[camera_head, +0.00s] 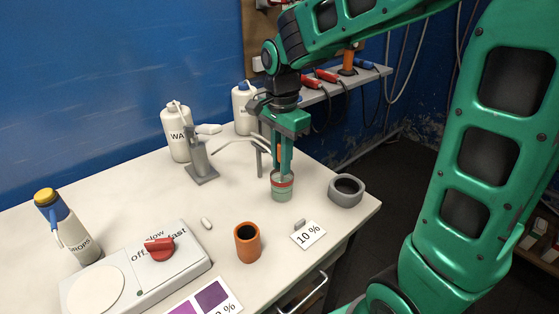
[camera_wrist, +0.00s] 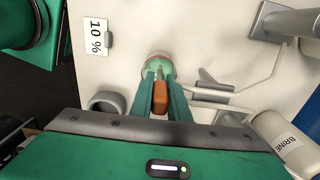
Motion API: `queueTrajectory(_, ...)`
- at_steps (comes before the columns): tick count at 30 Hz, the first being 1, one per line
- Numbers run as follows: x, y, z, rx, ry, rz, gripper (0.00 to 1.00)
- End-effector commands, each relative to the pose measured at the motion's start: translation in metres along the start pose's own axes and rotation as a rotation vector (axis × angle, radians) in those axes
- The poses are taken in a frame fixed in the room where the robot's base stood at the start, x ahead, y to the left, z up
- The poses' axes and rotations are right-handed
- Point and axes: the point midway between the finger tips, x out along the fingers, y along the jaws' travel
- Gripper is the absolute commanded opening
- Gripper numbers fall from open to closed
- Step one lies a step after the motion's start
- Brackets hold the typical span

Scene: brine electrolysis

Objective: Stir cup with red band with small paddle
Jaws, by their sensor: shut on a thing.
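The cup with the red band (camera_head: 282,190) stands on the white table, right of centre in the head view. It looks translucent and greenish, and it also shows in the wrist view (camera_wrist: 157,60). My gripper (camera_head: 281,165) points down directly above the cup, its green fingers close together. In the wrist view my gripper (camera_wrist: 161,80) is shut on the small paddle (camera_wrist: 161,98), whose orange-brown handle shows between the fingers. The paddle's lower end reaches toward the cup's mouth. How deep it sits inside is hidden by the fingers and the cup wall.
A grey ring (camera_head: 346,190) lies right of the cup, and a "10 %" card (camera_head: 308,236) in front. An orange cup (camera_head: 247,242) stands front left. A metal stand with arms (camera_head: 201,165) and white bottles (camera_head: 176,132) are behind left. A stirrer plate (camera_head: 140,272) is at front left.

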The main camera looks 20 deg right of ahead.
Motion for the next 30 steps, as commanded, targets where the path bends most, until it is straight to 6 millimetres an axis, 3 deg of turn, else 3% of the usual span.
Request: queueTrajectory(30, -0.073, -0.001, 0.000, 0.001, 0.000, -0.002, 0.00)
